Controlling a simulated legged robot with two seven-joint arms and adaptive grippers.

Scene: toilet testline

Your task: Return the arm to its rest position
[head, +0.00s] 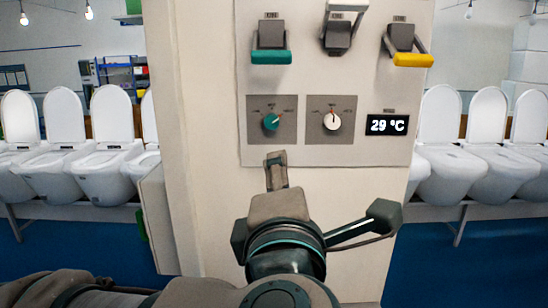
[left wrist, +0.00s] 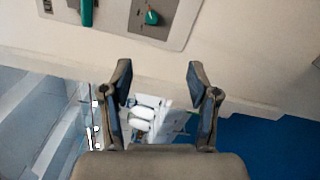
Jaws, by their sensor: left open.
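My left arm comes in from the lower left in the head view, and its gripper (head: 276,170) points up just below the control panel's lower edge. In the left wrist view the left gripper (left wrist: 158,80) has its two fingers spread apart with nothing between them. The control panel (head: 340,100) carries a green knob (head: 271,122), a white knob (head: 332,121) and a display (head: 388,125) reading 29 °C. The green knob also shows in the left wrist view (left wrist: 152,18), above the fingers. My right gripper is not seen.
Above the knobs are a green-handled lever (head: 271,55), a white-handled lever (head: 340,30) that points up, and a yellow-handled lever (head: 410,58). White toilets stand in rows on the left (head: 110,150) and right (head: 480,150). The blue floor (head: 80,250) is clear beside the panel's column.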

